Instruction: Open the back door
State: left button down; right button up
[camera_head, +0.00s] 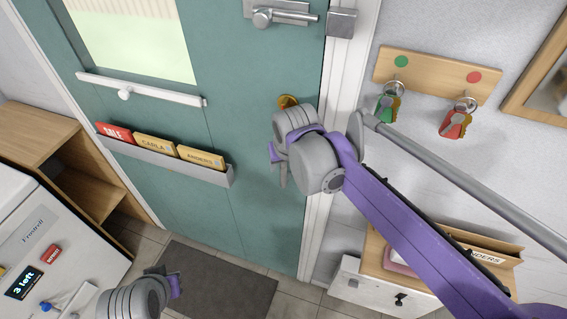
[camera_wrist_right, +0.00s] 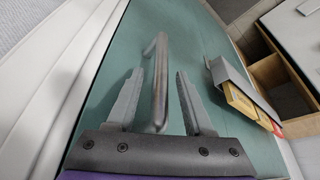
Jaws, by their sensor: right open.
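The teal door (camera_head: 225,75) looks shut in its white frame. A metal bolt (camera_head: 285,16) sits at the door's top edge; its rod appears to end just short of the keeper (camera_head: 341,23) on the frame. A brass lock (camera_head: 288,101) shows just above my right gripper (camera_head: 279,168). In the right wrist view the right gripper (camera_wrist_right: 160,74) is open, with a grey bar handle (camera_wrist_right: 159,85) of the door between its fingers. I cannot tell whether they touch it. The handle is hidden in the head view. My left gripper (camera_head: 174,284) is low, in front of the floor mat; its jaws are unclear.
Green (camera_head: 388,106) and red (camera_head: 456,122) tagged keys hang on a wooden rack (camera_head: 430,75) at right. A letter holder (camera_head: 190,168) and a white rail (camera_head: 140,90) are on the door. A dark mat (camera_head: 215,280) lies below; cabinets flank the door.

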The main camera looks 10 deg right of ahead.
grip_shut()
dwell(1.4)
